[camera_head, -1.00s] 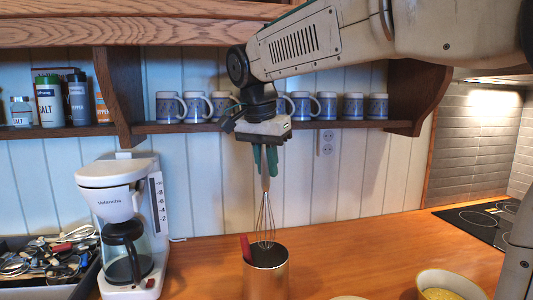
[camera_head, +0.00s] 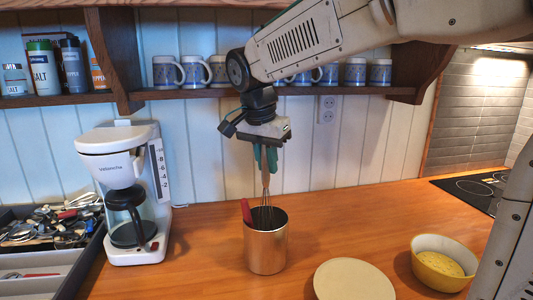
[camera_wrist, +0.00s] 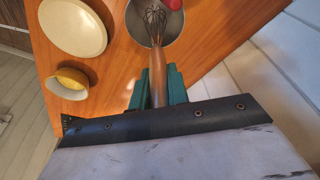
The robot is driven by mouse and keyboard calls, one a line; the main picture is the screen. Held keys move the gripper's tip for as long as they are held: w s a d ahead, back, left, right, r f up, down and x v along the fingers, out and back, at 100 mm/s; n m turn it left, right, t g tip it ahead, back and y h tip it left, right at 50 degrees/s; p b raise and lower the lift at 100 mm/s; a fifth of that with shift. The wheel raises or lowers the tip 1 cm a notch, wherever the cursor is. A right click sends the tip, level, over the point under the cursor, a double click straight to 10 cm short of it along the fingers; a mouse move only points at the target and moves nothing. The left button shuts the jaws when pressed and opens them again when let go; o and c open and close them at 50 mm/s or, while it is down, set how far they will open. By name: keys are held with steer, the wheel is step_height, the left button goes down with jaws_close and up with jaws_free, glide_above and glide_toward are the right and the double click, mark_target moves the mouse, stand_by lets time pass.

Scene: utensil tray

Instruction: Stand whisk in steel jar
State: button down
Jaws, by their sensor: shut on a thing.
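The steel jar (camera_head: 266,247) stands upright on the wooden counter. It holds a utensil with a red handle (camera_head: 246,211) leaning at its left rim. The whisk (camera_head: 265,190) hangs upright from my gripper (camera_head: 266,163), its wire end down inside the jar's mouth. In the wrist view the whisk's wires (camera_wrist: 155,17) lie over the jar's opening (camera_wrist: 140,30) and its handle is between the green fingers of my gripper (camera_wrist: 158,80). My gripper is shut on the handle. Whether the wires touch the jar's bottom is hidden by its wall.
A white coffee maker (camera_head: 124,190) stands left of the jar. A utensil tray (camera_head: 88,245) is at the far left. A cream plate (camera_head: 352,281) and a yellow bowl (camera_head: 443,262) are to the right. A shelf with mugs (camera_head: 355,72) is behind my arm.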

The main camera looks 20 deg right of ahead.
steer(key=shift+f, duration=0.2)
steer(key=c, duration=1.3)
jaws_free()
steer(key=v, duration=0.7)
steer(key=shift+s+a+r, duration=0.1)
steer(key=shift+r, duration=0.3)
